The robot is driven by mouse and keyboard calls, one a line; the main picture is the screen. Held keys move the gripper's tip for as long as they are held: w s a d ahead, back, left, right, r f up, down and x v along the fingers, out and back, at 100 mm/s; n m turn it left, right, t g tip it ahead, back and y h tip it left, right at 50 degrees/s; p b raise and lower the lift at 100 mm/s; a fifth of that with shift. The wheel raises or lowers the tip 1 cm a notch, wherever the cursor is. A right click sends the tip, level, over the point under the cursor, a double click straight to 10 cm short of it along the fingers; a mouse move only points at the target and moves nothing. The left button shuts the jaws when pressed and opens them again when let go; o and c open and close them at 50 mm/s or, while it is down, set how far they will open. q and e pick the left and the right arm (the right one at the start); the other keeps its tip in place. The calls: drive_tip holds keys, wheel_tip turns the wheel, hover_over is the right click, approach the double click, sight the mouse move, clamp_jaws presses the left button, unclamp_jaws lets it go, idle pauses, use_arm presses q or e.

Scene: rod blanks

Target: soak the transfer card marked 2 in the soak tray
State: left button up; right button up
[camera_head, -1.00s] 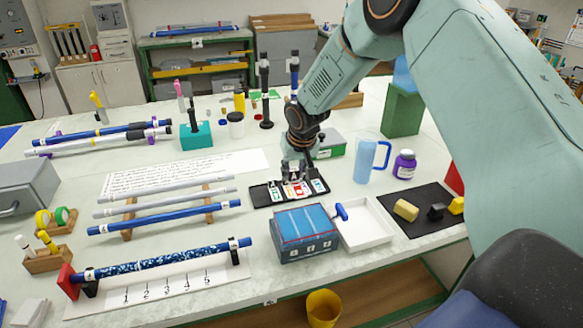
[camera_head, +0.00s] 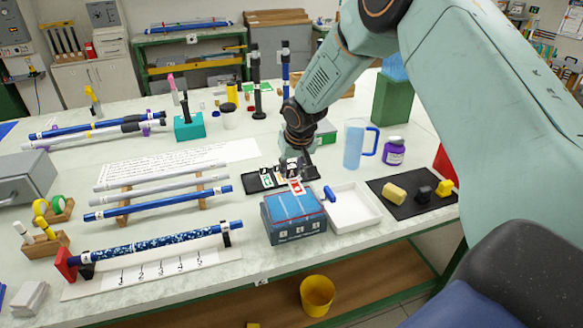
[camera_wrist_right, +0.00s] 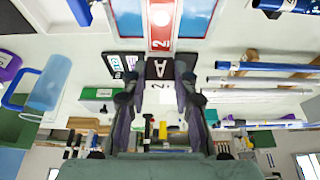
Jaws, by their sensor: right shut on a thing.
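My right gripper (camera_head: 293,168) is shut on the transfer card marked 2 (camera_head: 297,187), a small white card with a red area. In the right wrist view the card (camera_wrist_right: 160,28) reaches out from between the fingers, and a 2 can be read on it. The soak tray (camera_head: 297,232) is a blue-grey box with blue compartments and numbered labels on its front. The card is over its back edge; I cannot tell whether it touches the tray. My left gripper is not in view.
The black card holder (camera_head: 252,183) with other cards lies behind the soak tray. A white tray (camera_head: 372,214) and a small blue-handled tool (camera_head: 329,193) are to the right. A blue jug (camera_head: 354,146) stands farther back. Rods on wooden supports lie to the left.

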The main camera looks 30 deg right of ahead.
sight(292, 180)
drive_tip(key=f, duration=0.1)
drive_tip(key=f+b, duration=0.2)
drive_tip(key=shift+w+a+f, duration=0.15)
drive_tip(key=shift+w+a, duration=0.1)
drive_tip(key=shift+a, duration=0.05)
drive_tip(key=shift+s+d+f+b, duration=0.15)
drive_tip(key=shift+f+b, duration=0.3)
drive_tip(key=shift+s+d+f+b, duration=0.1)
drive_tip(key=shift+f+b, duration=0.35)
drive_tip(key=shift+f, duration=0.25)
drive_tip(key=shift+w+a+f+b, duration=0.1)
drive_tip(key=shift+f+b, duration=0.25)
drive_tip(key=shift+f, duration=0.15)
drive_tip(key=shift+w+a+f+b, duration=0.1)
drive_tip(key=shift+f+b, duration=0.2)
drive_tip(key=shift+f, duration=0.55)
drive_tip(key=shift+s+d+f+b, duration=0.15)
drive_tip(key=shift+f+b, duration=0.2)
drive_tip(key=shift+b, duration=0.05)
drive_tip(key=shift+s+f, duration=0.15)
idle(1.6)
